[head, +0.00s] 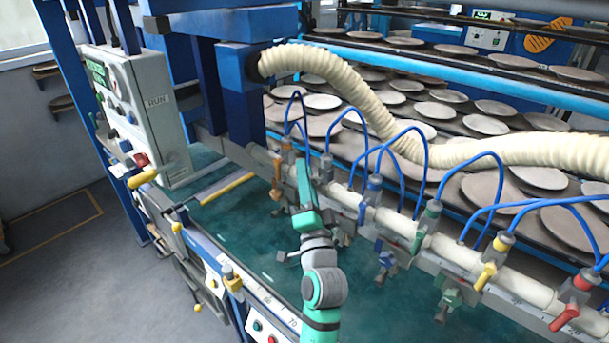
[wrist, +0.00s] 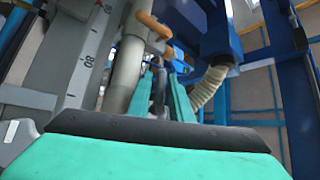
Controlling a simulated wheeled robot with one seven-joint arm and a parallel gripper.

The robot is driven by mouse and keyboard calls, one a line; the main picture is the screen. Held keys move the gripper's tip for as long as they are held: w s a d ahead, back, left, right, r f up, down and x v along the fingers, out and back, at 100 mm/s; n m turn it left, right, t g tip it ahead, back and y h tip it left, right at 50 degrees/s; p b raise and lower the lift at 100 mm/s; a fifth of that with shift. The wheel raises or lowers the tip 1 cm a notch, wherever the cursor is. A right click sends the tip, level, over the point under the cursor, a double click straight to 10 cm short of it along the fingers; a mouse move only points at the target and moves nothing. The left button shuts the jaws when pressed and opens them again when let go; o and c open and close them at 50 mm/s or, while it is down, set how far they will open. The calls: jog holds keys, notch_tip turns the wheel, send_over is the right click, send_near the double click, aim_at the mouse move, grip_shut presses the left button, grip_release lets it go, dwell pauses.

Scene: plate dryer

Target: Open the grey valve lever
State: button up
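The grey valve (head: 326,168) sits on the cream pipe, right of the orange valve (head: 277,178). My gripper (head: 304,185) is up at the pipe beside it and hides part of this area, so I cannot make out the lever clearly in the head view. In the wrist view the two green fingers of my gripper (wrist: 162,98) stand apart. A slim grey piece, seemingly the grey lever (wrist: 159,84), shows between them; contact cannot be told. The orange lever (wrist: 154,25) is above and beyond the fingertips.
Blue (head: 374,188), green (head: 429,214), yellow (head: 489,264) and red (head: 572,300) valves line the pipe to the right. Thin blue hoses arch above. A ribbed cream hose (head: 350,90) crosses behind. A control box (head: 140,110) stands left.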

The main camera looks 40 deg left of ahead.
grip_shut()
jog(key=shift+d+n+g, duration=0.1)
jog(key=shift+n+g, duration=0.2)
jog(key=shift+f+n+g, duration=0.2)
jog(key=shift+n+g, duration=0.2)
grip_release()
jog(key=v, duration=1)
jog(key=shift+s+d, duration=0.25)
jog(key=shift+s, duration=0.1)
